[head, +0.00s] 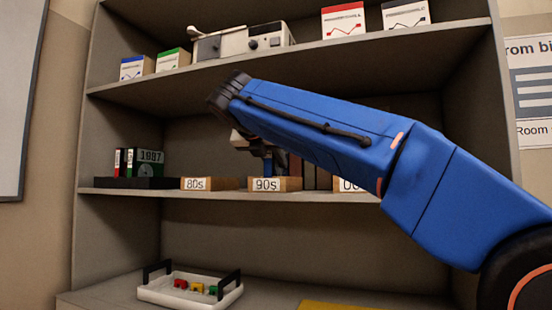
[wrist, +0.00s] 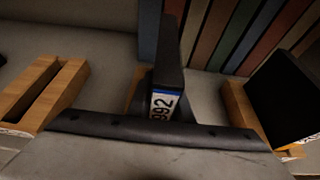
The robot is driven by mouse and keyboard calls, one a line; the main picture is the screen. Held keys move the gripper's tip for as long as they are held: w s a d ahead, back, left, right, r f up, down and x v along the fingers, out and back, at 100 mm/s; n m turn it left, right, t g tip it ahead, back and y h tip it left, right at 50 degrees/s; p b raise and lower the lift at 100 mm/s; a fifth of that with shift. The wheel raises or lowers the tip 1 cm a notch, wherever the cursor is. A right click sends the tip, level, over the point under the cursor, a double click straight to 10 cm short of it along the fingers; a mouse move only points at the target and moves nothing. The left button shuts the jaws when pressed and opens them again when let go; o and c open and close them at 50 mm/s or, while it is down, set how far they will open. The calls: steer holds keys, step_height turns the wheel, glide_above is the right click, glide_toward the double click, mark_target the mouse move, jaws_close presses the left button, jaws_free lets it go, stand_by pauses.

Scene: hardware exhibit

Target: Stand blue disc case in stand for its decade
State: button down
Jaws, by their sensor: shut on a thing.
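The disc case (wrist: 162,103) shows in the wrist view as a dark upright slab with a white label, a blue stripe and the digits "992". My gripper (head: 258,148) is shut on it, above the middle shelf at the 90s stand. The wooden 90s stand (head: 270,185) has its label facing front; in the wrist view a strip of wood (wrist: 136,85) shows just left of the case. I cannot tell whether the case is inside the slot or above it. The 80s stand (head: 205,184) is to the left, and the 00s stand (head: 350,185) is partly behind my arm.
A row of coloured books (wrist: 225,40) stands close behind. A dark block (wrist: 285,95) is near the right-hand stand. A white handled tray (head: 190,290) lies below.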

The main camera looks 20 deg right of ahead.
mark_target(268, 168)
steer(key=shift+f, duration=0.7)
steer(key=c, duration=1.5)
jaws_free()
steer(key=shift+c, duration=0.2)
steer(key=shift+s+a, duration=0.8)
steer(key=shift+s, duration=0.3)
steer(key=shift+s+a, duration=0.75)
steer(key=shift+s, duration=0.3)
steer(key=shift+s+a, duration=0.8)
steer(key=shift+s, duration=0.3)
